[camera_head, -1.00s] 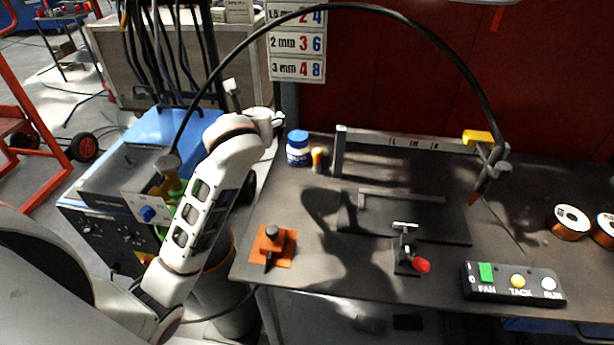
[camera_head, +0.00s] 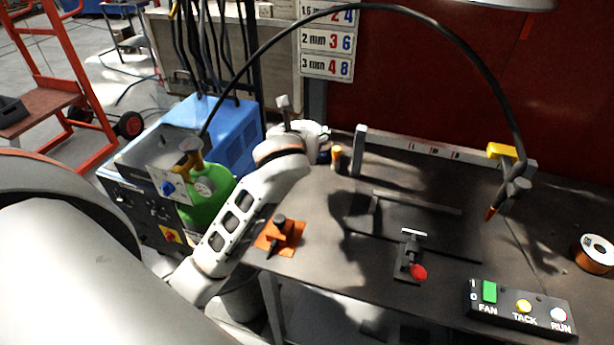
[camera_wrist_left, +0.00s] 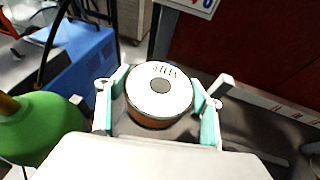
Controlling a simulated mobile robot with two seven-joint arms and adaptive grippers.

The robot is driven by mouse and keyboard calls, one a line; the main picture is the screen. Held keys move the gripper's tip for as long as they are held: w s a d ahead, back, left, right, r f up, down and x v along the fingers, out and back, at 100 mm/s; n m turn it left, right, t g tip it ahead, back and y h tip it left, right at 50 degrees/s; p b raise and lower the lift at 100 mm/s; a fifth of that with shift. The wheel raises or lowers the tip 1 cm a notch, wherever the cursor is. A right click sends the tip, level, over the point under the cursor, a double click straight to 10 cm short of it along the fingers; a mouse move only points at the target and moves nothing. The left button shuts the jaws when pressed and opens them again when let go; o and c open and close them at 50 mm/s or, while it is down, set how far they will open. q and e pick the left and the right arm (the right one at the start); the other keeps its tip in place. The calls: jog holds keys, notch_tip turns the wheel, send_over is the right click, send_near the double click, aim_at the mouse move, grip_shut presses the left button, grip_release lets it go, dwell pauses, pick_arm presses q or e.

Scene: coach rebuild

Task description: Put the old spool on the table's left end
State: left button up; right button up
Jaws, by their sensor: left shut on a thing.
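My left gripper (camera_wrist_left: 158,100) is shut on a spool (camera_wrist_left: 160,85) with a white round face, a grey centre and an orange-brown side. It shows in the left wrist view, between the two pale green finger pads. Another white-faced spool with copper wire (camera_head: 595,253) stands at the table's right. My right gripper is not in view.
A clamp (camera_head: 410,255) and a button box (camera_head: 522,310) are further right. A blue machine (camera_head: 225,130) and green cylinder (camera_head: 207,195) stand left.

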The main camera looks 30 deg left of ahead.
pick_arm(q)
notch_tip(320, 180, down, 15)
jog(key=shift+r, duration=0.2)
jog(key=shift+f, duration=0.45)
jog(key=shift+f, duration=0.15)
jog(key=o, duration=1.6)
jog(key=shift+d, duration=0.1)
jog(key=v, duration=1.2)
